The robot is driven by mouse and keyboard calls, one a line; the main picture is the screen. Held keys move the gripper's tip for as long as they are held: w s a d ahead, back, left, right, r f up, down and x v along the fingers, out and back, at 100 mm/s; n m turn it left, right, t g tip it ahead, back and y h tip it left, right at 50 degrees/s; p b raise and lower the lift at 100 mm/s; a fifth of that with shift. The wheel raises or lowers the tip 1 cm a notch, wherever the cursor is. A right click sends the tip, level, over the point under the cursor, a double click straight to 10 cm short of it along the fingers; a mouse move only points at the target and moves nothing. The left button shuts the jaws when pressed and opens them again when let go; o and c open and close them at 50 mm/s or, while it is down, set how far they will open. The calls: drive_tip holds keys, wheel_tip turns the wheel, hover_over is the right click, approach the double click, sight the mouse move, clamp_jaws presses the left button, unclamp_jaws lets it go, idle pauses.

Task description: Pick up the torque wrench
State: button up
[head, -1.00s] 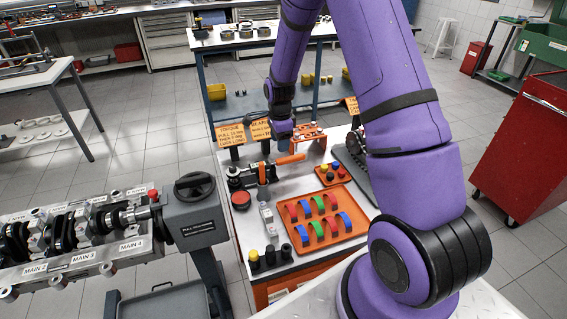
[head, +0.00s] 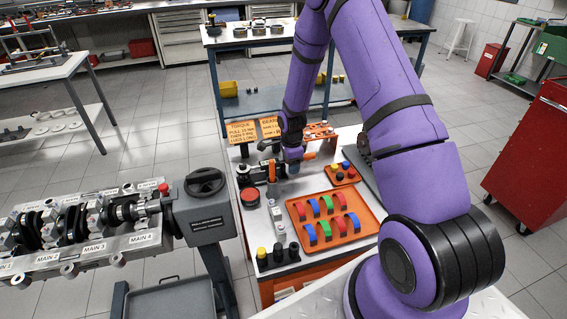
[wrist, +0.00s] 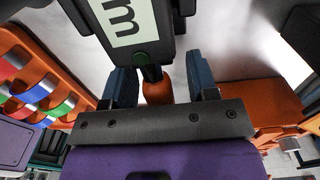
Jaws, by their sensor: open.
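The torque wrench has an orange handle (head: 309,156) that shows just right of my gripper (head: 292,170) in the head view. Its dark body seems to run left behind the gripper, which hides its middle. In the wrist view my gripper (wrist: 162,85) has its two blue-grey fingers apart, with an orange grip (wrist: 157,92) and a dark shaft between them. I cannot tell whether the fingers touch the wrench.
An orange tray (head: 352,238) with several coloured half-rings lies at the front right. Orange signs (head: 242,130) stand behind. A crankshaft stand (head: 205,220) is to the left.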

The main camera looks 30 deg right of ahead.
clamp_jaws()
idle(0.3)
wheel_tip(320, 180, up, 10)
idle(0.6)
drive_tip(key=c, duration=0.8)
unclamp_jaws()
clamp_jaws()
drive_tip(key=shift+r, duration=0.1)
